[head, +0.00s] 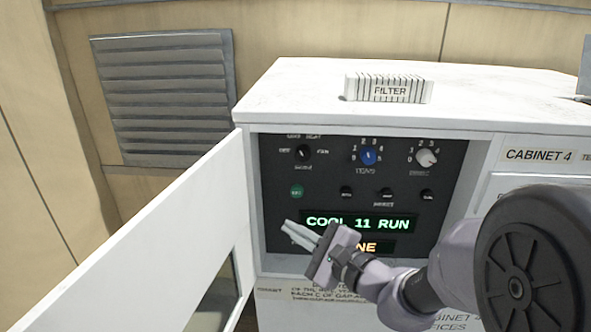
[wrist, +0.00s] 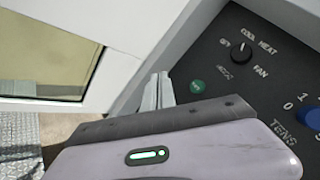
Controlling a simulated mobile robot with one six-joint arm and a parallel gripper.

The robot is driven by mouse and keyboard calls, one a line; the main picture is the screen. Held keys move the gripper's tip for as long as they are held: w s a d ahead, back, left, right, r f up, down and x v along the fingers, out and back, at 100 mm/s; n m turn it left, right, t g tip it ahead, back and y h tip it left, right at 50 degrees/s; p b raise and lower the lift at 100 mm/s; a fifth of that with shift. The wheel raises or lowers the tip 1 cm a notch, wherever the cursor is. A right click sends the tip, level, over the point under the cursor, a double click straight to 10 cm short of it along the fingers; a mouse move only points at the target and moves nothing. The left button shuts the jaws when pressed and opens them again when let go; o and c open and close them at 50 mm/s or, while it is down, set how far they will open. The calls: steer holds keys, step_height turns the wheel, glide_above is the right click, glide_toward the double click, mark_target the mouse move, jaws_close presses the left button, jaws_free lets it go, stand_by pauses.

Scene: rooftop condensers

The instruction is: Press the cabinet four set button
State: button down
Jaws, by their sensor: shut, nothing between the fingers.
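Cabinet four's black control panel (head: 330,165) sits in an open recess of the white cabinet. A round green button (head: 297,192) is at the panel's left, its small label too blurred to read for certain; it also shows in the wrist view (wrist: 197,86). My gripper (head: 288,226) is shut and empty, its tips in front of the panel, below the green button in the head view. In the wrist view the fingertips (wrist: 158,80) are left of the button, apart from it in the picture. A green display (head: 358,222) reads "COOL 11 RUN".
The open white door (head: 150,235) stands to the left, close to my fingers. A mode knob (head: 303,153), a blue knob (head: 368,156) and a grey knob (head: 426,157) line the panel's top. Several small black buttons sit below. An amber display (head: 375,247) is partly hidden by my gripper.

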mark_target(297, 191)
steer(key=shift+d, duration=0.35)
steer(key=shift+r, duration=0.1)
steer(key=shift+w, duration=0.15)
steer(key=w+p, duration=0.2)
steer(key=w, duration=0.6)
steer(key=shift+w, duration=0.35)
steer(key=shift+w+d, duration=0.1)
stand_by(1.4)
steer(key=shift+w, duration=0.3)
